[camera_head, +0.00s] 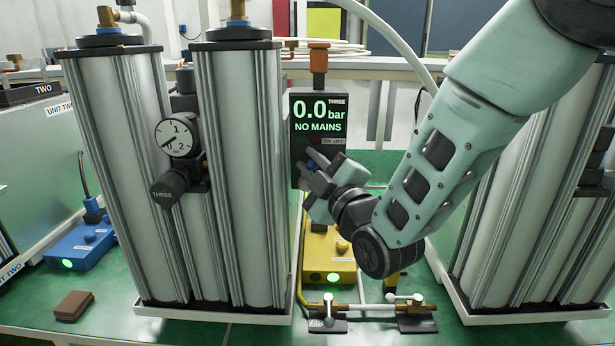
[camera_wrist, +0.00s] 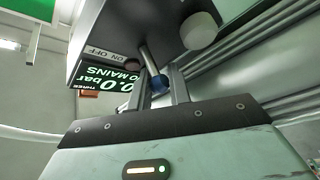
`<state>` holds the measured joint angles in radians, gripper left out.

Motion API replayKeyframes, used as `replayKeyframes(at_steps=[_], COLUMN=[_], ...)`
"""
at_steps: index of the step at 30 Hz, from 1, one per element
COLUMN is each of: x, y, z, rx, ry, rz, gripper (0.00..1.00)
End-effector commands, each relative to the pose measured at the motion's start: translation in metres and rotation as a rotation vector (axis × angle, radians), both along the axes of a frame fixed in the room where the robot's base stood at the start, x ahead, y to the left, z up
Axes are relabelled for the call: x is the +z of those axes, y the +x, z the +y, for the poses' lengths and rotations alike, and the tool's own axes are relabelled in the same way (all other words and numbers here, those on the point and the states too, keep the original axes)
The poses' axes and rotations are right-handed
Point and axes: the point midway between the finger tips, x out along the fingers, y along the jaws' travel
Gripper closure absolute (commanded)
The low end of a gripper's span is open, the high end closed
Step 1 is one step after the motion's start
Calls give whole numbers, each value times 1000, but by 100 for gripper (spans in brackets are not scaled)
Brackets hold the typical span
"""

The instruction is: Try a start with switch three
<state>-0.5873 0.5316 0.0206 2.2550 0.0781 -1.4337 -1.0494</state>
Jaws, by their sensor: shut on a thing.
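The black control box of unit three (camera_head: 318,118) stands behind my gripper, and its screen (camera_head: 318,114) reads "0.0 bar", "NO MAINS" and "THREE". An ON/OFF label (camera_head: 333,141) sits just under the screen. In the wrist view the box (camera_wrist: 120,35) appears upside down. Switch three is a metal toggle lever with a blue tip (camera_wrist: 158,84). My gripper (camera_head: 311,172) is at the lower front of the box. In the wrist view my gripper (camera_wrist: 165,90) is shut on the blue tip between its fingers. Which way the lever is thrown I cannot tell.
Two tall metal columns with a gauge (camera_head: 175,137) reading near zero stand left of the box. A yellow unit (camera_head: 328,258) with a green light lies below. Small valves (camera_head: 373,310) are at the front. A blue unit (camera_head: 80,247) and a brown block (camera_head: 74,305) are left.

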Motion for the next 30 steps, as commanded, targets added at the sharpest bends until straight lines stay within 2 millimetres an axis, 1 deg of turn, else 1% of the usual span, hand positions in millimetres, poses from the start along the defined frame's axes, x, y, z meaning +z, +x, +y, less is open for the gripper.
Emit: replayKeyframes(at_steps=[1,2,18,24,30], x=[-6,-7,-4,-3,-1], y=[0,0,2,3,3], z=[-5,-6,-27,-30,-32], rx=[38,66,545,665,738], ry=[1,0,0,0,1], rz=[-4,-5,-2,-1,0], gripper=[100,100,100,100,100])
